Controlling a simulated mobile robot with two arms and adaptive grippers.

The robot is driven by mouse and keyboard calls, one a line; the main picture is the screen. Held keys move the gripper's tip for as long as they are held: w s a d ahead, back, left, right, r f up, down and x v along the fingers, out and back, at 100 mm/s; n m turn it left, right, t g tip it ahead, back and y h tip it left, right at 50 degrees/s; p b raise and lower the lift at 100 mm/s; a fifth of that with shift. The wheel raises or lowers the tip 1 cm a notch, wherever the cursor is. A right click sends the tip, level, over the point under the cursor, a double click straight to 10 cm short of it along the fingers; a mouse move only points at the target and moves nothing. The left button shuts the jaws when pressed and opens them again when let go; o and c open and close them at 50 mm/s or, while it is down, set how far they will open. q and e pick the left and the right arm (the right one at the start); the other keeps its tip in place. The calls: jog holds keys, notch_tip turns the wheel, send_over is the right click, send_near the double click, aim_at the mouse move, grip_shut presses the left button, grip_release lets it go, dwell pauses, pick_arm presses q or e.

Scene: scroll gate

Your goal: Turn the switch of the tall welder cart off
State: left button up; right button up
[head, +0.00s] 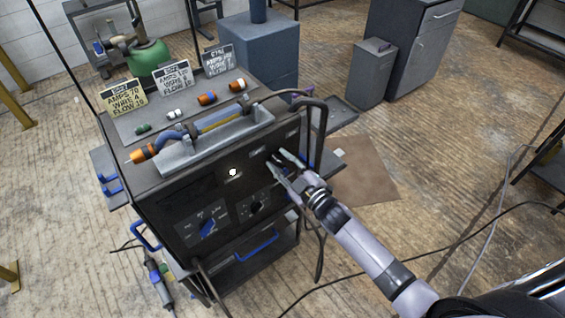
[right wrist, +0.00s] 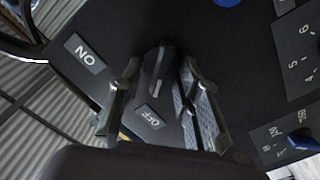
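The tall welder cart (head: 165,205) is a dark cabinet left of centre in the head view. My right gripper (head: 281,161) is at the upper right of its front panel. In the right wrist view the black switch (right wrist: 163,63) lies between the two spread fingers of my right gripper (right wrist: 160,92), with visible gaps beside it. An ON label (right wrist: 85,53) is at the upper left, outside the fingers. An OFF label (right wrist: 150,118) shows between the fingers. Contact with the switch cannot be told. In the head view the gripper hides the switch. My left gripper is not in view.
Handwritten cards (head: 173,77), orange and white fittings (head: 207,98) and a torch (head: 185,135) sit on the cart's top. A grey cabinet (head: 415,45) stands behind; floor to the right is largely clear.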

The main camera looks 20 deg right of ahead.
jog(key=v, duration=1.2)
